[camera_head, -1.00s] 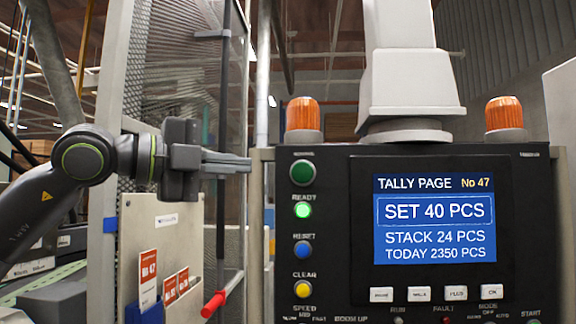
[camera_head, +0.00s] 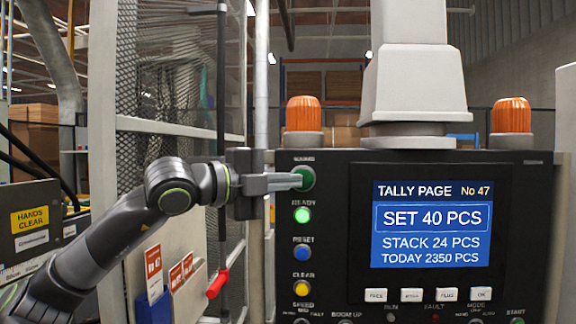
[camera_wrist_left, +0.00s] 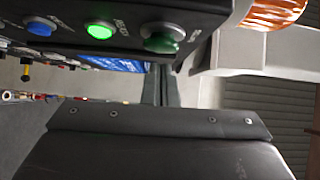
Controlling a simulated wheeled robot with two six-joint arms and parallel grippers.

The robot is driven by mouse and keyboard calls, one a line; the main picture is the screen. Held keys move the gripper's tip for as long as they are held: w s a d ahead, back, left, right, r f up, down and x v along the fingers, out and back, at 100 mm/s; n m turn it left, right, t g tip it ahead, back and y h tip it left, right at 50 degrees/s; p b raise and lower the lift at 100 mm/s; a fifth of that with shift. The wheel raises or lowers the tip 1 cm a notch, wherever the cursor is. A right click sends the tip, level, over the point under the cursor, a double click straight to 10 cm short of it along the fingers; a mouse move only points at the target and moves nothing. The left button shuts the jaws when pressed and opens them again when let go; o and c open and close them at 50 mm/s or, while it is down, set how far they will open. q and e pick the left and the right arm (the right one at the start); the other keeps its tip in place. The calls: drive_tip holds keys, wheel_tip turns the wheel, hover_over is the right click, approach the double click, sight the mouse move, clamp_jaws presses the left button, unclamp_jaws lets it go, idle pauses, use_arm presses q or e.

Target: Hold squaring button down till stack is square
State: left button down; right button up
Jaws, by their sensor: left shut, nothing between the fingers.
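The dark control panel (camera_head: 335,290) carries a column of buttons on its left side. The top one is a green button (camera_head: 307,176); its small label is too blurred to read. My left gripper (camera_head: 296,181) is shut and empty, its fingertips overlapping the left part of the green button. In the left wrist view the green button (camera_wrist_left: 163,38) sits just beyond the shut fingers (camera_wrist_left: 162,88). I cannot tell whether they touch or press it. The screen (camera_head: 432,222) reads SET 40 PCS, STACK 24 PCS, TODAY 2350 PCS. The stack is not in view.
Below the green button are a lit green READY lamp (camera_head: 302,215), a blue RESET button (camera_head: 302,252) and a yellow CLEAR button (camera_head: 301,288). Orange beacons (camera_head: 303,112) stand on top. A mesh guard (camera_head: 165,75) and a red-ended handle (camera_head: 217,283) are left of the panel.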

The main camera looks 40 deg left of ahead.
use_arm(q)
drive_tip(key=shift+w+a, duration=0.25)
drive_tip(key=shift+w, duration=0.25)
